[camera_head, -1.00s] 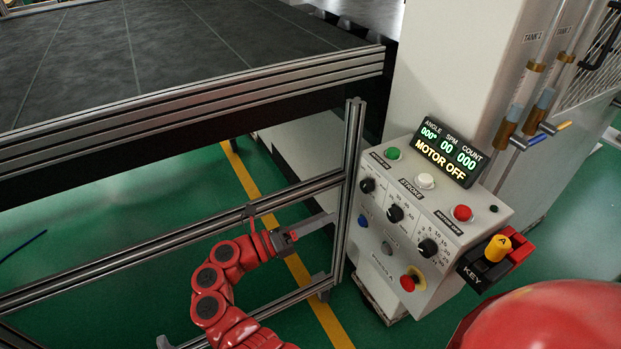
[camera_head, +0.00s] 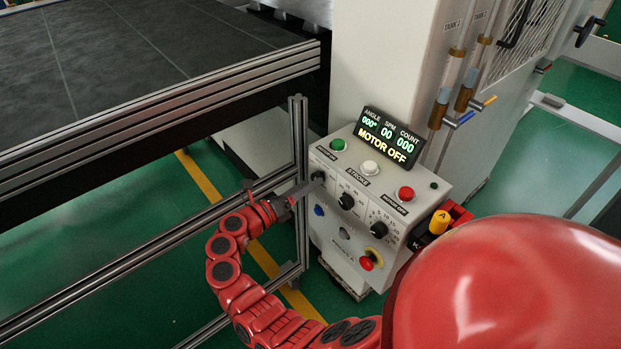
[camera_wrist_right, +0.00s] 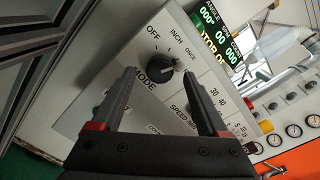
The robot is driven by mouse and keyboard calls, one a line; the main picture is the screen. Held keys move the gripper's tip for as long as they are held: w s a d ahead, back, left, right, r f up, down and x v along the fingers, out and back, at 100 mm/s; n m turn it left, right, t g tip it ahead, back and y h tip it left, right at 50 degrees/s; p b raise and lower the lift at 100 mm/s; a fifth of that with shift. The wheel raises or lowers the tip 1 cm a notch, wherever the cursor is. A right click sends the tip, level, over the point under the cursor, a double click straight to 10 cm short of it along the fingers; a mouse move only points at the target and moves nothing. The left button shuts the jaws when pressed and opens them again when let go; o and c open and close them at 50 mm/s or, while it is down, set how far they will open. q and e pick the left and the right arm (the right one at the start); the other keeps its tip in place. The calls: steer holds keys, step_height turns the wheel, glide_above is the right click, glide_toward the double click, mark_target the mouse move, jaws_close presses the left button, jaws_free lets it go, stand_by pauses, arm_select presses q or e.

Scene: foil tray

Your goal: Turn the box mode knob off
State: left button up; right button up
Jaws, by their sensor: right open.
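The mode knob (camera_wrist_right: 166,76) is a black round knob on the grey control box (camera_head: 330,240), with OFF, INCH and ONCE printed around it. Its pointer faces away from OFF, toward the INCH and ONCE side; the exact mark is hard to tell. It also shows at the box's upper left in the head view (camera_head: 318,177). My right gripper (camera_head: 308,187) is open, its fingertips close to the knob. In the right wrist view the two fingers (camera_wrist_right: 160,74) stand either side of the knob; contact cannot be told. My left gripper is not in view.
The display (camera_head: 390,137) reads MOTOR OFF. Other knobs (camera_head: 346,201), a green button (camera_head: 338,145), a red button (camera_head: 405,193) and an emergency stop (camera_head: 371,259) share the box. A metal frame post (camera_head: 299,150) stands just left of the box.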

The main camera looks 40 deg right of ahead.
steer(key=shift+w+d, duration=0.1)
steer(key=shift+d, duration=0.7)
jaws_close()
